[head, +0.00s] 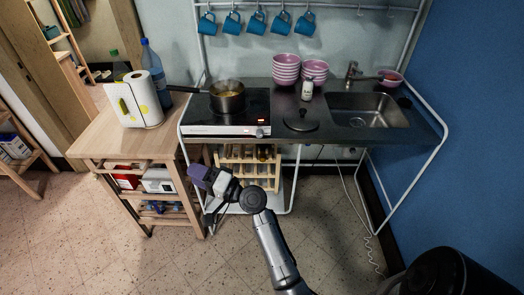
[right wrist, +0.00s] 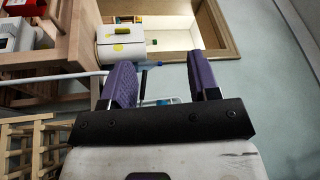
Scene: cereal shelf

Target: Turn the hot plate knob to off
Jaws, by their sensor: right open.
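The hot plate (head: 205,130) sits on the left of the dark counter, with a white front panel. Its small knob (head: 260,133) is at the right of that panel, near a red light. A pot (head: 228,104) with yellowish contents stands on it, steaming. My right gripper (head: 198,173) has purple fingers and is in front of the counter, below and left of the knob, apart from it. In the right wrist view its fingers (right wrist: 162,78) are spread and nothing is between them. The knob's setting is too small to read. My left gripper is not in view.
A wooden cart (head: 100,140) with paper towels (head: 140,105) and bottles (head: 153,65) stands left of the counter. A wooden rack (head: 250,175) is below the hot plate. Bowls (head: 286,70), a lid (head: 300,122) and the sink (head: 368,112) are to the right. The floor in front is mostly clear.

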